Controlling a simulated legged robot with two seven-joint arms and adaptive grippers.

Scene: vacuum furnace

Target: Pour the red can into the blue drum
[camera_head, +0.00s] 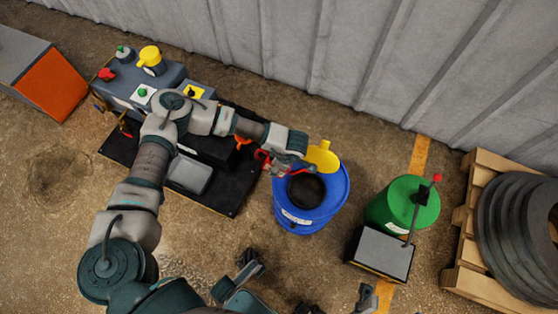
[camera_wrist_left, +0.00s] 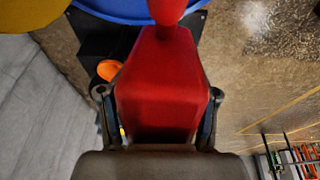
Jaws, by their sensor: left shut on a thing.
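The red can (camera_wrist_left: 160,85) fills the middle of the left wrist view, between the two fingers of my left gripper (camera_wrist_left: 155,125), which is shut on it. Its narrow red end points toward the blue drum (camera_wrist_left: 115,10), seen at the top edge. In the head view my left gripper (camera_head: 283,160) is at the upper left of the blue drum (camera_head: 312,220), with the can mostly hidden beneath it. The drum has a dark round opening and a yellow piece at its back rim. Dark parts at the bottom edge may include my right gripper, but its jaws are unclear.
A green drum (camera_head: 400,203) with a red-tipped lever and a grey box stands right of the blue drum. A pallet (camera_head: 470,275) with coils is at far right. Grey equipment (camera_head: 145,85) sits on a black base at left. A corrugated wall is behind.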

